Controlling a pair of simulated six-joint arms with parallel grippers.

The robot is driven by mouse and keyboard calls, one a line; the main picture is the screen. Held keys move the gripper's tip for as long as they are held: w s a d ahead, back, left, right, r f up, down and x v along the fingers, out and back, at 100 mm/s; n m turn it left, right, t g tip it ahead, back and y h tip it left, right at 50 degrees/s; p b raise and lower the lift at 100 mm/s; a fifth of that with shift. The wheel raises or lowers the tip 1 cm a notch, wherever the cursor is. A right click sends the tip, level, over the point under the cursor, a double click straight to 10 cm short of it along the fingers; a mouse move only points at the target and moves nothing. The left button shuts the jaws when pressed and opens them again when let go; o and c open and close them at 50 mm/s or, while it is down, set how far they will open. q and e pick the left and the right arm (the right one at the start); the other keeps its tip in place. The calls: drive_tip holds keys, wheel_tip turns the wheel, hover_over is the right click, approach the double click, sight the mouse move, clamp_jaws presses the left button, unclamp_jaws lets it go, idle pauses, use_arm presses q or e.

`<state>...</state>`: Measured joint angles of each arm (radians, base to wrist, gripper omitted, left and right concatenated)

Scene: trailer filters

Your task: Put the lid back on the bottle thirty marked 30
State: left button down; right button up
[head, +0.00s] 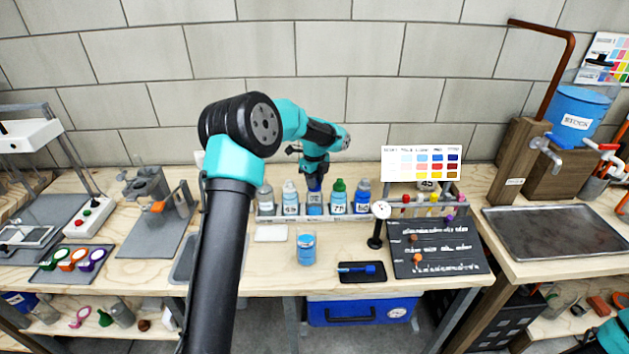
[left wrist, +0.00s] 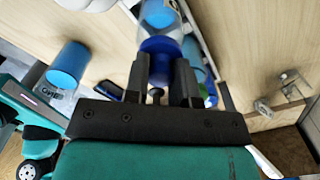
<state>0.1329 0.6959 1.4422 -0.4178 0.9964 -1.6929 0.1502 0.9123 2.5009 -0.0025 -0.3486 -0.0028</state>
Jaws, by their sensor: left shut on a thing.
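A row of several labelled bottles stands in a rack (head: 330,213) at the back of the bench. My left gripper (head: 314,176) is above the middle bottle (head: 315,204), pointing down. It is shut on a blue lid (head: 314,185), which also shows between the fingers in the left wrist view (left wrist: 160,68). The lid is at the top of the middle bottle; I cannot tell whether it is seated. That bottle's label is too small to read surely as 30. My right gripper is out of view.
A blue cup (head: 306,249) and a black tray (head: 350,276) stand in front. A black stand (head: 378,226) is to the right.

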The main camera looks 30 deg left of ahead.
use_arm(q)
drive_tip(key=shift+c, duration=1.9)
unclamp_jaws()
drive_tip(key=shift+r, duration=0.1)
drive_tip(key=shift+r, duration=3.45)
drive_tip(key=shift+c, duration=0.3)
clamp_jaws()
drive_tip(key=shift+f, duration=2.55)
